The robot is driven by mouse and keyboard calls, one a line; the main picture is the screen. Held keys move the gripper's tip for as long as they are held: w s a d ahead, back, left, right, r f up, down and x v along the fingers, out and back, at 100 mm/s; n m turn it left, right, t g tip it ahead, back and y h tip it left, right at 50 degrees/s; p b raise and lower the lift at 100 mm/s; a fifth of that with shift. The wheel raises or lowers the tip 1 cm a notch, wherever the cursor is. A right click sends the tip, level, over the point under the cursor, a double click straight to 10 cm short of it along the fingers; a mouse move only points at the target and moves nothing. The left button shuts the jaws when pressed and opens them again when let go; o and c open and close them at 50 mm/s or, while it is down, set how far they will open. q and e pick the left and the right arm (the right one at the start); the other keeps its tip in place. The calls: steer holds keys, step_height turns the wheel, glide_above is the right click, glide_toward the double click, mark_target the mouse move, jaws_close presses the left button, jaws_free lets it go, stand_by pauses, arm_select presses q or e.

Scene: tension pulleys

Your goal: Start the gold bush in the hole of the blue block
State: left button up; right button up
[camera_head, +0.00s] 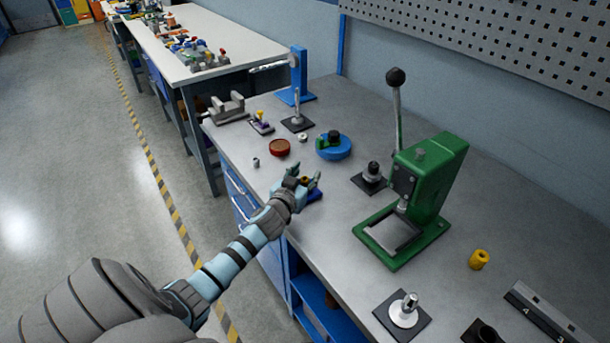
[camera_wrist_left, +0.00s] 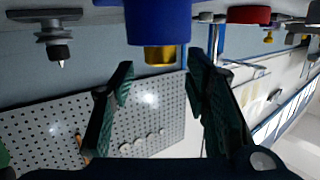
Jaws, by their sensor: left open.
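The blue block (camera_wrist_left: 158,18) shows at the top of the left wrist view, which is upside down. The gold bush (camera_wrist_left: 160,55) stands upright on the block's upper face, its lower end at the hole; how deep it sits cannot be told. In the head view, the blue block (camera_head: 314,195) is partly hidden by my left gripper (camera_head: 303,180). My left gripper is open, and its dark fingers also show in the left wrist view (camera_wrist_left: 160,75), one on each side of the bush with gaps. My right gripper is not in view.
A green arbor press (camera_head: 425,190) stands to the right with its lever up.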

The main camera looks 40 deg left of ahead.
arm_select(q)
steer(key=shift+s, duration=0.1)
steer(key=v, duration=1.1)
steer(key=shift+s+d+r, duration=0.15)
steer(key=shift+s, duration=0.25)
